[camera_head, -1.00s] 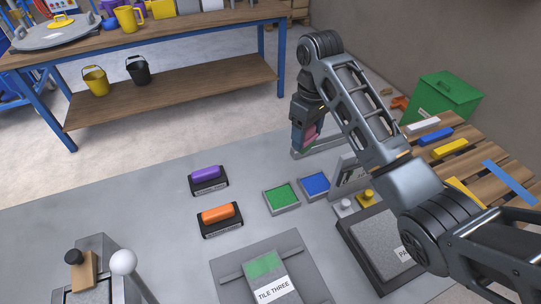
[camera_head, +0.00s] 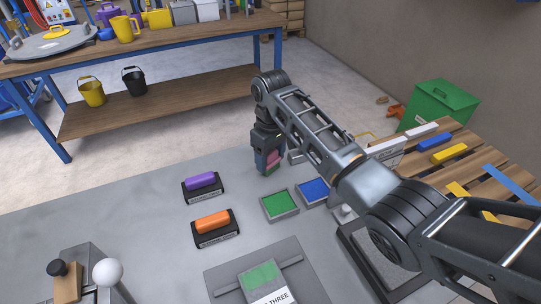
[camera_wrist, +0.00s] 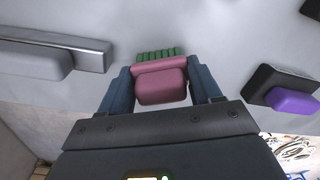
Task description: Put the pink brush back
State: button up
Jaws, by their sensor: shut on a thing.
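My gripper (camera_head: 268,163) is shut on the pink brush (camera_head: 272,160) and holds it above the grey table, behind the green tray. In the wrist view the pink brush (camera_wrist: 160,82) sits between the two dark blue fingers, with green-coloured bristles or paint along its far edge. A purple block (camera_head: 201,180) and an orange block (camera_head: 212,222) rest on black labelled holders to the left. The purple one also shows at the right of the wrist view (camera_wrist: 292,102). Whether the brush touches anything below cannot be told.
A green tray (camera_head: 280,205) and a blue tray (camera_head: 314,191) lie on the grey table. A green-stained tile (camera_head: 260,276) labelled "THREE" lies in front. A grey bar-like fixture (camera_wrist: 50,55) is left in the wrist view. The table left of the holders is clear.

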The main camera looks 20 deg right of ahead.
jog(key=shift+f, duration=0.15)
jog(key=o, duration=1.1)
notch_tip(320, 180, up, 11)
jog(key=shift+w+d+r, duration=0.1)
jog(key=shift+d, duration=0.05)
jog(key=shift+r+p, duration=0.6)
jog(key=shift+p, duration=0.15)
